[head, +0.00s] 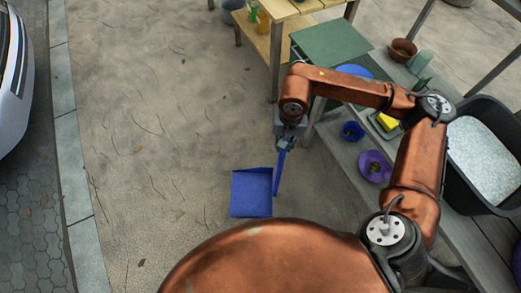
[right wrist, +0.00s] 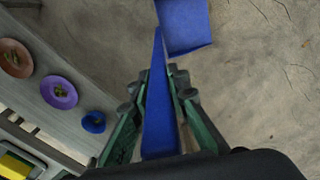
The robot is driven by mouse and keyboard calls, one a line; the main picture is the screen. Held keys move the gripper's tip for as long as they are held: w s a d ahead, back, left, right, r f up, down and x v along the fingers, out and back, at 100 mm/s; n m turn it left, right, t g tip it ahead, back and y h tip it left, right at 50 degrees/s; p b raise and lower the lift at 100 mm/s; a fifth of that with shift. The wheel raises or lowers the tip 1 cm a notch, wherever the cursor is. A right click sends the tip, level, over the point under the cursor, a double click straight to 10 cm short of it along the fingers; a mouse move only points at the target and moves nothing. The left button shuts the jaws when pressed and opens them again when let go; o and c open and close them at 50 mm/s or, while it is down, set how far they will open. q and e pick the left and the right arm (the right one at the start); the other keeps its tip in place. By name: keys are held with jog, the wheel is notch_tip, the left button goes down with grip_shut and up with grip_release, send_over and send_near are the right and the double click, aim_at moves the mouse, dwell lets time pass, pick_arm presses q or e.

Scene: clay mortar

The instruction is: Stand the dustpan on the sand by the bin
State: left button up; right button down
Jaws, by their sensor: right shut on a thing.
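The blue dustpan (head: 251,193) is in the lower middle of the head view, its flat pan over the sand (head: 150,120) and its long handle rising to my right gripper (head: 287,141). In the right wrist view, my right gripper (right wrist: 158,100) is shut on the handle, with green fingers on both sides. The pan (right wrist: 184,25) shows beyond them, partly cut off by the top edge. I cannot tell whether the pan touches the sand. A grey-blue container (head: 233,8), possibly the bin, stands at the top edge, well away from the dustpan. My left gripper is out of view.
A grey bench (head: 345,165) on the right holds a purple dish (head: 374,166), a blue bowl (head: 352,131) and a yellow block (head: 388,121). A black tub (head: 463,185) of pale grains is farther right. A wooden table (head: 270,35) stands behind. Open sand lies left.

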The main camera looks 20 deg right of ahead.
jog(key=s+d+f+m, duration=0.3)
jog(key=s+m, duration=0.3)
jog(key=s+d+f+m, duration=0.2)
jog(key=s+f+m, duration=0.1)
jog(key=s+m, duration=0.3)
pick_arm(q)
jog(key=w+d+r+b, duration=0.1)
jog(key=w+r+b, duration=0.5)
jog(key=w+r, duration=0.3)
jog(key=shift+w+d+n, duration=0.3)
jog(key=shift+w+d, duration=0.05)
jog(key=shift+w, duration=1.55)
pick_arm(e)
jog(key=w+d+f, duration=0.4)
jog(key=w+f, duration=0.9)
jog(key=shift+w, duration=0.3)
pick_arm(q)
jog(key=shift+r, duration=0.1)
pick_arm(e)
jog(key=c, duration=2.2)
grip_release()
jog(key=shift+f, duration=0.1)
jog(key=shift+c, duration=0.2)
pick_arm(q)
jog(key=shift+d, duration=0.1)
pick_arm(e)
jog(key=o, duration=0.4)
jog(key=shift+c, duration=0.2)
